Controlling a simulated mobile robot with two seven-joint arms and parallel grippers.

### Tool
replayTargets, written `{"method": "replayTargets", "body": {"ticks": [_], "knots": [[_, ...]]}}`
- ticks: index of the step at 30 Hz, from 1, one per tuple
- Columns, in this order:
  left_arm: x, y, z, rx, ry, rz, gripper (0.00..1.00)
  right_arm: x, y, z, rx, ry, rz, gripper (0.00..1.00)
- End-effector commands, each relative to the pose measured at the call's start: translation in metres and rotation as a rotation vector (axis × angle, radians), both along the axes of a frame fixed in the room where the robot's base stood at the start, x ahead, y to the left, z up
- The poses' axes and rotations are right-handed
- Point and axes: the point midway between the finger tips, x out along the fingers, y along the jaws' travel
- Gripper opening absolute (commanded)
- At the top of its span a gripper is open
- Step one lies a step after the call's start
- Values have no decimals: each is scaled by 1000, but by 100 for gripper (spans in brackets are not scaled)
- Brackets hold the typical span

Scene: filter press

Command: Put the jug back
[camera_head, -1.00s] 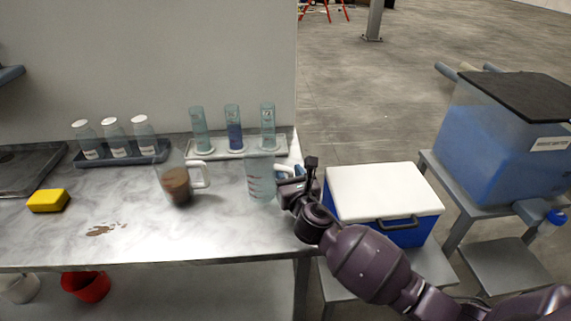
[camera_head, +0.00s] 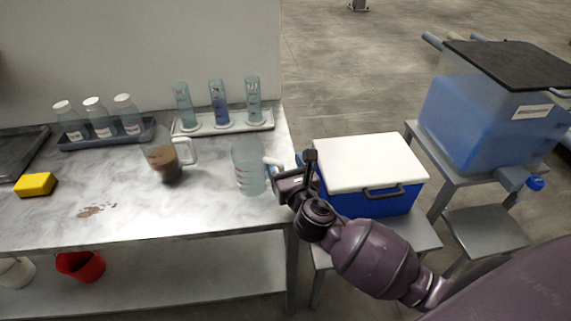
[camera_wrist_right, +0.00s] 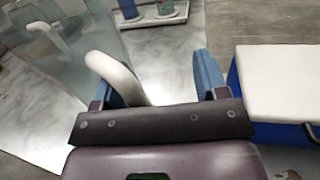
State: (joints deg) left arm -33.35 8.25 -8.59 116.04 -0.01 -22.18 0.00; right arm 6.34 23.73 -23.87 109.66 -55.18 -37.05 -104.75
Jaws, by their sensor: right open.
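A clear, empty-looking jug (camera_head: 248,170) stands upright near the right end of the marble bench. Its white handle (camera_wrist_right: 112,75) points toward my right gripper (camera_head: 280,170). In the right wrist view the gripper (camera_wrist_right: 160,75) is open. The handle's curved end lies between its blue fingers, close to the left one, which it partly hides. I cannot tell whether they touch. A second jug (camera_head: 165,165) with brown slurry and a white handle stands farther left on the bench. My left gripper is not in view.
Behind the jugs are a white tray (camera_head: 265,122) of cylinders and a dark tray (camera_head: 72,146) of capped bottles. A yellow sponge (camera_head: 35,184) and a brown spill (camera_head: 92,211) lie left. A blue cooler (camera_head: 370,175) stands right of the bench, near my right arm.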

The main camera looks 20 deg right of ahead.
Motion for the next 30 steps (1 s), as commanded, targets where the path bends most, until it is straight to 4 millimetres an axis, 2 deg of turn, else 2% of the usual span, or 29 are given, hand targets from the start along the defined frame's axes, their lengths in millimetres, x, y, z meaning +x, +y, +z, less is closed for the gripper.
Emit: {"method": "replayTargets", "body": {"ticks": [1,6,13,17,30], "knots": [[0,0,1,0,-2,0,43,0,0,0,0,0,0,75],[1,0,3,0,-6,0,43,0,0,0,0,-1,0,100],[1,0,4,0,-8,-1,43,0,0,0,0,0,0,100],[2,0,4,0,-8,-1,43,-7,1,0,0,0,0,100],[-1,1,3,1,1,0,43,-80,7,0,0,1,0,100]]}}
